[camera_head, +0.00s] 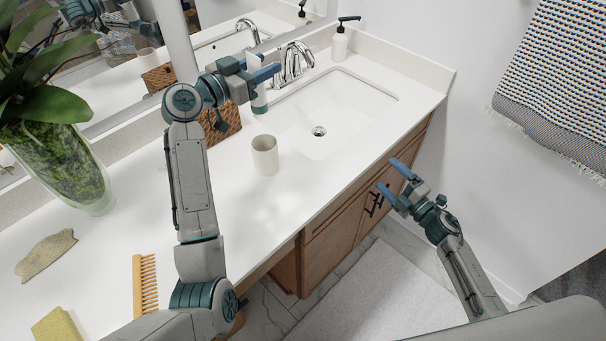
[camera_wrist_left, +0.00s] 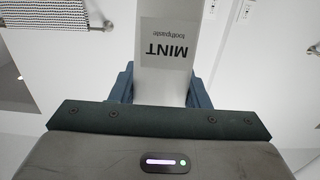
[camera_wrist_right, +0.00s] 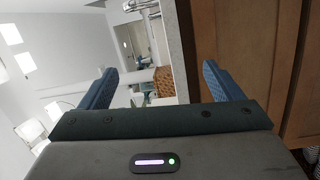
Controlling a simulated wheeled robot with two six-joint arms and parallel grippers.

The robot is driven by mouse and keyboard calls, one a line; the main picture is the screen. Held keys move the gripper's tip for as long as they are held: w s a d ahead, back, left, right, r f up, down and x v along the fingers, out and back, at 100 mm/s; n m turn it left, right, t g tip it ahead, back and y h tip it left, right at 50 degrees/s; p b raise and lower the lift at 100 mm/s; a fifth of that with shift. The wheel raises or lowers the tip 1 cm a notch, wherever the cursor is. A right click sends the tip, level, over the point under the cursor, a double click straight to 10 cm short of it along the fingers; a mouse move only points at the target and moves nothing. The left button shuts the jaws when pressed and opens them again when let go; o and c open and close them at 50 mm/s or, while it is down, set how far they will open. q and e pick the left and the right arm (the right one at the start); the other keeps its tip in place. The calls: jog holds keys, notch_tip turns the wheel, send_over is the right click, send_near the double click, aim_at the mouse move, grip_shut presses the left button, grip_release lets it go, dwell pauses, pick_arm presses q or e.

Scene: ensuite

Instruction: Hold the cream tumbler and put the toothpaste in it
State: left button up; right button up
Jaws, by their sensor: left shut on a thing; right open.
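The cream tumbler (camera_head: 265,157) stands upright on the white counter, left of the sink. My left gripper (camera_head: 267,68) is shut on the toothpaste (camera_head: 259,97), above the counter and behind the tumbler. My right gripper (camera_head: 391,178) is open and empty, in front of the cabinet, right of and apart from the tumbler. It also shows open in the right wrist view (camera_wrist_right: 160,88).
A woven brown box (camera_head: 222,124) stands behind the tumbler. The sink (camera_head: 335,110), faucet (camera_head: 292,62) and soap dispenser (camera_head: 340,42) are to the right. A plant vase (camera_head: 62,165), comb (camera_head: 146,285) and sponge (camera_head: 57,327) are left.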

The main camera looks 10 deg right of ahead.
aim_at(274, 155)
jog(key=a+r+n+y, duration=0.1)
jog(key=a+r+n, duration=0.1)
jog(key=a+n, duration=0.2)
jog(key=a+r+n+g+y, duration=0.1)
jog(key=a+r+n, duration=0.1)
jog(key=a+n, duration=0.3)
jog(key=a+r+n+g+y, duration=0.1)
jog(key=a+r+n+y, duration=0.1)
jog(key=a+n, duration=0.3)
jog(key=shift+s+a, duration=0.2)
jog(key=shift+a, duration=0.65)
jog(key=a+n, duration=0.2)
jog(key=a, duration=0.1)
jog(key=a+n, duration=0.3)
jog(key=a+n+g, duration=0.1)
jog(key=a+n, duration=0.1)
jog(key=a, duration=0.1)
jog(key=shift+r+n+h, duration=0.3)
jog(key=shift+r+n, duration=0.1)
jog(key=shift+w+a, duration=0.35)
jog(key=shift+w, duration=0.1)
jog(key=x, duration=1.1)
jog(key=shift+f, duration=0.1)
jog(key=shift+c, duration=0.5)
